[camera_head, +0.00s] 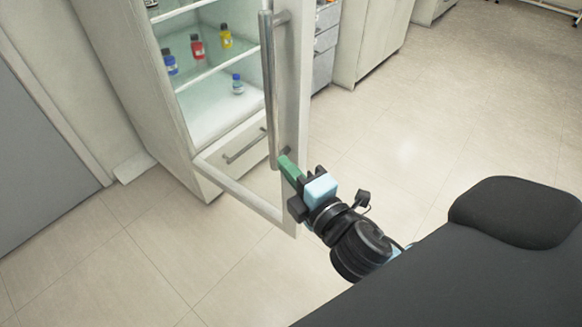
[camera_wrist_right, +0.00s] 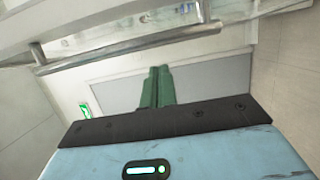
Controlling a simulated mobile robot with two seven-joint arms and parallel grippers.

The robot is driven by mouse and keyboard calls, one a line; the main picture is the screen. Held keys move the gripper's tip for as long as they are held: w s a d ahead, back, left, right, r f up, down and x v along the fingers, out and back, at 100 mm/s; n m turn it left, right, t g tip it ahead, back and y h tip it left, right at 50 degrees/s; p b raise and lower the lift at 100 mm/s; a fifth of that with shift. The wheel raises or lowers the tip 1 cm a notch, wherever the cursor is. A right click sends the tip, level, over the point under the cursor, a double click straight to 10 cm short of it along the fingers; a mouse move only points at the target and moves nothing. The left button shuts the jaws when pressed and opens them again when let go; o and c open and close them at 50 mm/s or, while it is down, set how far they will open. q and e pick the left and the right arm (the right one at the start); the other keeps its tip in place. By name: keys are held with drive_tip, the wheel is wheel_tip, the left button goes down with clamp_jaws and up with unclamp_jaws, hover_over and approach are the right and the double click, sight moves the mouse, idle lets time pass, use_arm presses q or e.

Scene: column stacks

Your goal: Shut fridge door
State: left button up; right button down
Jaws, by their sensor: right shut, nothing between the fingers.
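The white fridge (camera_head: 150,95) stands at the upper left in the head view with its interior exposed. Its door (camera_head: 297,75) is open and stands out toward me, with a long vertical metal handle (camera_head: 269,95). My right gripper (camera_head: 287,166) is shut and empty, its green fingers at the lower end of the handle, by the door's lower part. In the right wrist view, the closed green fingers (camera_wrist_right: 157,88) point toward the door, and the metal handle (camera_wrist_right: 130,47) crosses above them. I cannot tell whether the fingers touch the door. My left gripper is not in view.
Small bottles in blue, red and yellow stand on the fridge shelves, such as the red bottle (camera_head: 197,46). A drawer (camera_head: 243,145) sits below the shelves. White cabinets (camera_head: 365,40) stand behind the door. The tiled floor (camera_head: 430,120) is clear to the right.

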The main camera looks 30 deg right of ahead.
drive_tip(key=w, duration=0.7)
drive_tip(key=shift+a, duration=0.3)
drive_tip(key=shift+w, duration=0.1)
